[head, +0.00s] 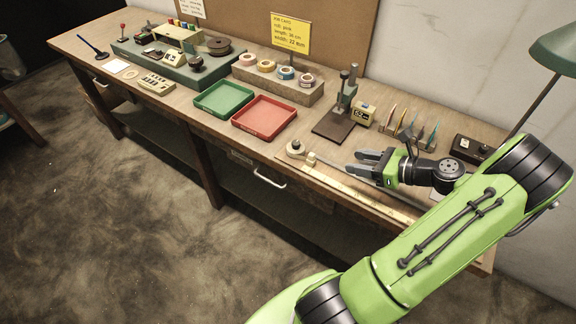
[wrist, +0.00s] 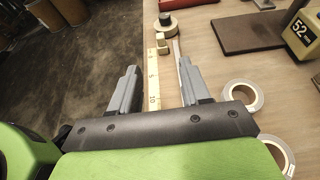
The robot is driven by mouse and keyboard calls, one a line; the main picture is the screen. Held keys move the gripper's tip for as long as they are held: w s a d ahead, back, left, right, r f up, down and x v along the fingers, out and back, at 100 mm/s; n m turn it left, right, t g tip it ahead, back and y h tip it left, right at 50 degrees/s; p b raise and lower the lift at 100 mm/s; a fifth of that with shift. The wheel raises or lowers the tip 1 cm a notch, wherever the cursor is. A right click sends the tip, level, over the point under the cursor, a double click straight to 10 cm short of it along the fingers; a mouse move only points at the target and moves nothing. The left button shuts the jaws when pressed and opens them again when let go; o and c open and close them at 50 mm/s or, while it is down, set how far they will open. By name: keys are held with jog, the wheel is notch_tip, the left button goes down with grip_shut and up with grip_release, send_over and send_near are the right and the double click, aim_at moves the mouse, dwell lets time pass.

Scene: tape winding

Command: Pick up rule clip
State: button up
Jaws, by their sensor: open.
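In the wrist view the clip (wrist: 162,44) sits ahead of the fingers, at the far end of the rule (wrist: 152,73). My gripper (head: 352,161) is open and empty, its fingers pointing left along the bench. In the wrist view my gripper (wrist: 157,66) has the rule between its spread fingers. The clip is beyond the fingertips, apart from them.
A round, pale spool-like piece (head: 295,148) stands just beyond the clip. A brown-based stand (head: 334,125), a box marked 52 (head: 364,113) and a red tray (head: 265,117) are behind. White rolls (wrist: 240,95) lie right of my gripper. The floor drops off in front.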

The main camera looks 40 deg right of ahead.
aim_at(314, 155)
jog(key=b+x, duration=0.2)
jog(key=x, duration=0.5)
jog(key=b+x, duration=0.3)
jog(key=x, duration=0.4)
jog(key=shift+w+a+f, duration=0.15)
jog(key=shift+w+f, duration=0.05)
jog(key=shift+f, duration=0.15)
jog(key=shift+w+a, duration=0.1)
jog(key=shift+w, duration=0.3)
grip_shut()
